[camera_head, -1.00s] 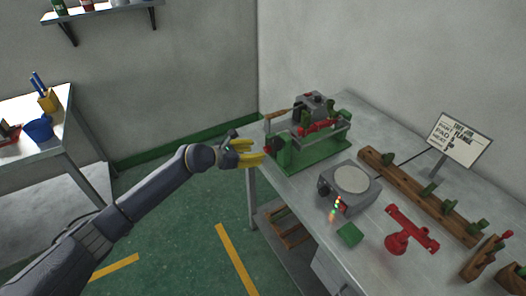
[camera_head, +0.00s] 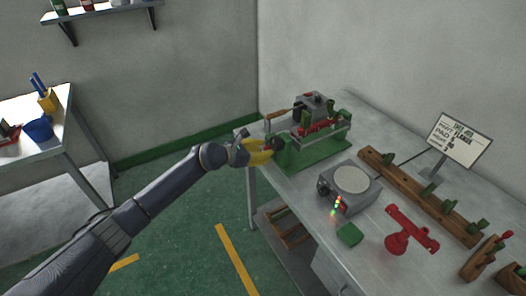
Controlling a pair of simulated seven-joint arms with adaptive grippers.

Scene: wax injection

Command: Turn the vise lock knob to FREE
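The green vise machine (camera_head: 318,153) stands at the back left of the grey workbench, with a grey block and red parts on top. A dark knob (camera_head: 276,144) sits at its left end, partly hidden by the yellow fingers. My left gripper (camera_head: 268,150) reaches in from the left with its yellow fingertips at this knob. Whether the fingers touch or grip the knob is too small to tell. The knob's setting cannot be read. My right gripper is not in view.
A grey round-topped device (camera_head: 351,181) with small lights stands in front of the vise. A green block (camera_head: 349,235), a red stand (camera_head: 398,241), a wooden rack (camera_head: 420,195) and a sign (camera_head: 459,140) occupy the bench. Open floor lies left of the bench.

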